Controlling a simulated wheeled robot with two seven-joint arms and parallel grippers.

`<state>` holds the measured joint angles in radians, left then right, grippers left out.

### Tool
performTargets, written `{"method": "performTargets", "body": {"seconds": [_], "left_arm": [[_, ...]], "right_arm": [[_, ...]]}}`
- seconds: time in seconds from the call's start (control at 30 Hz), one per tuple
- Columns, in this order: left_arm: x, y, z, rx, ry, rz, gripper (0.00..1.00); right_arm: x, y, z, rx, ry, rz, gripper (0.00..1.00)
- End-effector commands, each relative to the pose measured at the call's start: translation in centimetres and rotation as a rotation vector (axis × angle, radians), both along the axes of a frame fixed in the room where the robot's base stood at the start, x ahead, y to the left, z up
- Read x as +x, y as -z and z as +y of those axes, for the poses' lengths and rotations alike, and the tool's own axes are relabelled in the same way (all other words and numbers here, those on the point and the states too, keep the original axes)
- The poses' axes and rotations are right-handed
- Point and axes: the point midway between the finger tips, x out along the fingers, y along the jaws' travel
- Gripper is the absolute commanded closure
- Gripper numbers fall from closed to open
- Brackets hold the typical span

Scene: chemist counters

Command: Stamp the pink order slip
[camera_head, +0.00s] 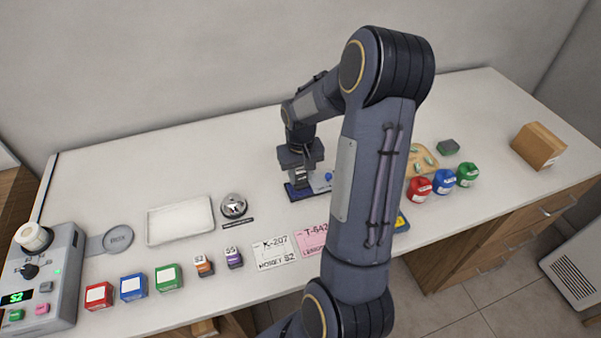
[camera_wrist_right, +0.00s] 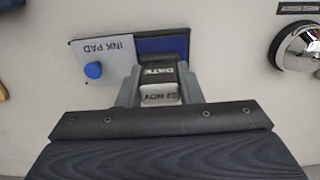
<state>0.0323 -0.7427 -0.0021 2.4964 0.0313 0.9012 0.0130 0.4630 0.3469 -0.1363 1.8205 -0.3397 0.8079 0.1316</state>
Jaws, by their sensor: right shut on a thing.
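The pink order slip (camera_head: 311,239), marked T-642, lies flat near the counter's front edge, its right part hidden by my arm. My right gripper (camera_wrist_right: 158,92) is shut on a date stamp (camera_wrist_right: 160,95), with "DATE" and "22 NOV" on it. The stamp is at the blue part of the open ink pad (camera_wrist_right: 92,52), and I cannot tell whether it touches the pad. In the head view the right gripper (camera_head: 300,172) points down at the ink pad (camera_head: 291,193), behind the pink slip. My left gripper is out of view.
A white slip (camera_head: 272,252) marked K-207 lies left of the pink one. Left of it are small boxes, a white tray (camera_head: 181,221) and a bell (camera_head: 233,205). Red, blue and green jars (camera_head: 443,179) stand right of my arm. A device (camera_head: 47,277) fills the left end.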

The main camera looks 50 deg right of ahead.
Motion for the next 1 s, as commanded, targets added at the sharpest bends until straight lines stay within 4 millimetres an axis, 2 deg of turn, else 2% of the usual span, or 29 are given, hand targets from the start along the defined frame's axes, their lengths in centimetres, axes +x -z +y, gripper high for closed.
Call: {"method": "performTargets", "body": {"seconds": [1.0], "left_arm": [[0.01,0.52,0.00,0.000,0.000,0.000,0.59]], "right_arm": [[0.00,0.60,0.00,0.000,0.000,0.000,0.82]]}}
